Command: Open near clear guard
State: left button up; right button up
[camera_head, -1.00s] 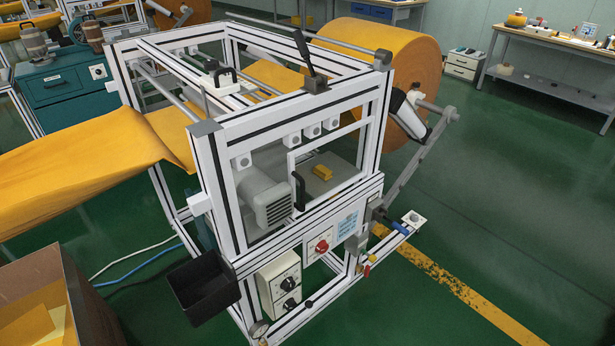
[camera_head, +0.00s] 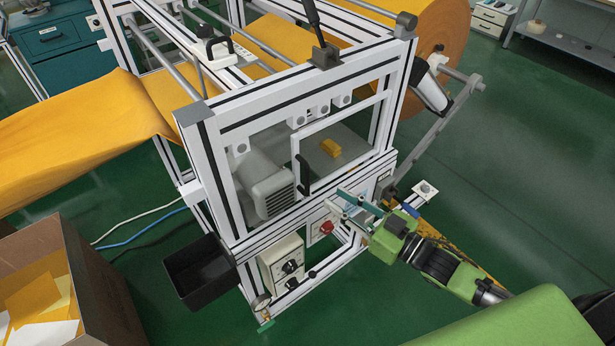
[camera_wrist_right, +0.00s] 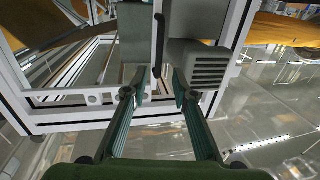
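The near clear guard (camera_head: 350,148) is a see-through pane in a white frame on the near side of the machine. It looks shut, lying in line with the machine frame. Its upright black handle (camera_head: 303,176) is on the guard's left edge. My right gripper (camera_head: 342,199) is open and empty, in front of the machine below the guard and right of the handle. In the right wrist view, the two fingers (camera_wrist_right: 160,82) are apart, with the black handle (camera_wrist_right: 159,42) beyond the gap, not between them. My left gripper is not in view.
A control panel with a red knob (camera_head: 327,227) sits just below my right gripper. A black bin (camera_head: 200,270) hangs at the machine's left corner. A cardboard box (camera_head: 95,285) stands lower left.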

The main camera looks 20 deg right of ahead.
aim_at(307, 192)
jog(key=p+x, duration=0.1)
jog(key=x, duration=0.9)
jog(key=shift+w+a, duration=0.15)
jog(key=shift+w, duration=0.2)
grip_shut()
